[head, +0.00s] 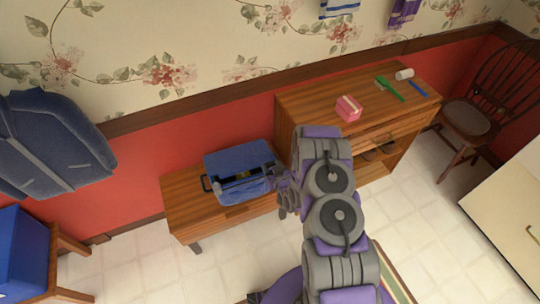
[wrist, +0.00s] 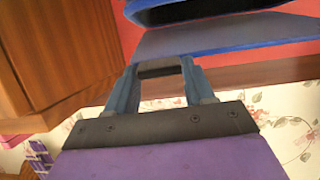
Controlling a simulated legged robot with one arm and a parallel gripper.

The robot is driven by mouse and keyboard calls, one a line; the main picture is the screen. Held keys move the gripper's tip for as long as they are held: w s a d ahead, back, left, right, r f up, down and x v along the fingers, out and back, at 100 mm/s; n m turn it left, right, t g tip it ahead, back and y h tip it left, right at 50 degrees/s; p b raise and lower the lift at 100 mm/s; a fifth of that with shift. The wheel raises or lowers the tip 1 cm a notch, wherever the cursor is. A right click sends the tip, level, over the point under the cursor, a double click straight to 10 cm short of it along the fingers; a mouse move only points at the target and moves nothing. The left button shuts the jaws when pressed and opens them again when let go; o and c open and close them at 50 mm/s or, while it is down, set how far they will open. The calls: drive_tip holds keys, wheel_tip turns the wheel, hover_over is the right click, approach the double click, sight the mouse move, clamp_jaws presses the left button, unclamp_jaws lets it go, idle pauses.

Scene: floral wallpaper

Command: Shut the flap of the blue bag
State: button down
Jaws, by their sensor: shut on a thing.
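The blue bag (head: 232,160) sits on a low wooden bench in the head view. A dark gap shows along its front, so its flap is partly open. My gripper (head: 281,190) is at the bag's right front side. In the wrist view the flap (wrist: 225,38) shows as a flat blue panel with a brighter blue edge, just past my fingertips. My gripper (wrist: 160,70) is shut on the flap's edge, with a dark strip between the two fingers. The exact contact is partly hidden by the fingers.
A wooden cabinet (head: 300,105) stands right of the bench, with a pink box (head: 348,107), a green brush (head: 389,88) and a white roll (head: 404,73) on top. A chair (head: 467,118) is at the far right. The tiled floor (head: 210,265) before the bench is clear.

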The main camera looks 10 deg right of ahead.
wheel_tip(320, 180, down, 8)
drive_tip(key=s, duration=0.2)
drive_tip(key=shift+f, duration=0.25)
drive_tip(key=shift+s+d+f, duration=0.1)
drive_tip(key=shift+f, duration=0.05)
drive_tip(key=c, duration=0.8)
unclamp_jaws()
drive_tip(key=shift+f, duration=0.1)
drive_tip(key=shift+o, duration=0.9)
drive_tip(key=shift+w, duration=0.3)
drive_tip(key=shift+o, duration=1.1)
drive_tip(key=shift+w+r, duration=0.15)
drive_tip(key=shift+r, duration=0.15)
drive_tip(key=p+v, duration=0.2)
drive_tip(key=v, duration=1.5)
drive_tip(key=shift+s+p, duration=0.2)
drive_tip(key=shift+p, duration=0.2)
